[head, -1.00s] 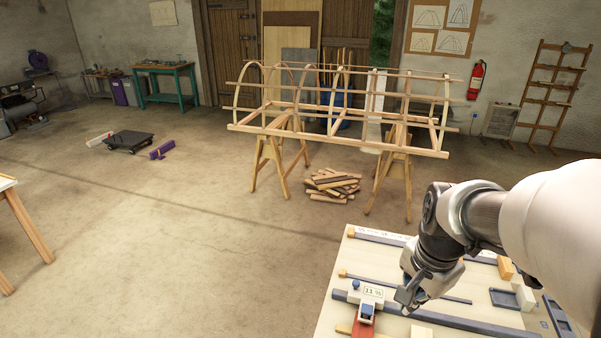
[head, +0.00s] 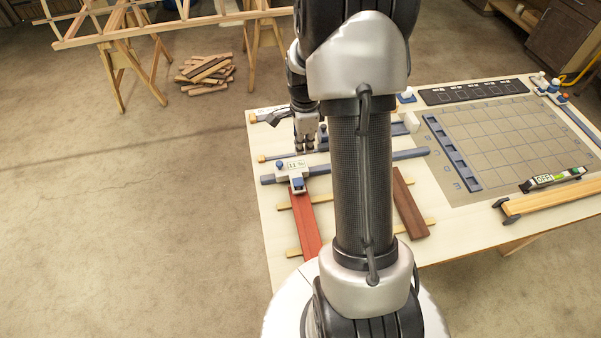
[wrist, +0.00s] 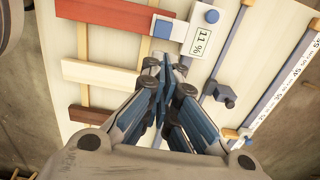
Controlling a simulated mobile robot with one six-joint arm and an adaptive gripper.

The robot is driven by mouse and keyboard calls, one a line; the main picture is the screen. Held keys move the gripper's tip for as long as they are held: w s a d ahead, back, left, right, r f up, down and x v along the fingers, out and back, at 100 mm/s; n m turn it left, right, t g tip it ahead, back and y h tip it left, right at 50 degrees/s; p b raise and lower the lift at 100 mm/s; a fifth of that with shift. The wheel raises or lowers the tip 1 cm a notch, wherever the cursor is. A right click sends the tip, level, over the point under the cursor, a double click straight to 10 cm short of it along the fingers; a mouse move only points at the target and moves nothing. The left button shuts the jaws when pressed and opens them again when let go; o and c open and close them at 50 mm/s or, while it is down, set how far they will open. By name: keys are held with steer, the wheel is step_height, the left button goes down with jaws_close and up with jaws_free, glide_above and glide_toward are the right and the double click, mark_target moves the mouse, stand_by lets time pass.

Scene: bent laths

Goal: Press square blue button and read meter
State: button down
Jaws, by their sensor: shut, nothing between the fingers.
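In the wrist view the display (wrist: 201,41), the square blue button (wrist: 162,28) and the round knob (wrist: 211,16) all show. My gripper (head: 306,146) is shut and empty, just beyond the meter and apart from it. In the wrist view its fingertips (wrist: 167,64) lie below the square button.
The red lath (head: 305,220) and a darker lath (head: 409,203) lie across thin wooden strips. Blue-grey rails (head: 405,156) cross the bench behind. A gridded board (head: 490,150) and a level (head: 553,179) are at right. My arm hides the bench's middle.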

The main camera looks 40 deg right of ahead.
mark_target(298, 186)
steer(key=shift+f, duration=0.1)
step_height(298, 186, down, 14)
steer(key=shift+r+b, duration=0.1)
steer(key=shift+b, duration=0.85)
steer(key=shift+a+f+b, duration=0.1)
steer(key=shift+f+b, duration=0.65)
steer(key=shift+f, duration=0.2)
steer(key=shift+s, duration=0.1)
steer(key=shift+s+a+f, duration=0.1)
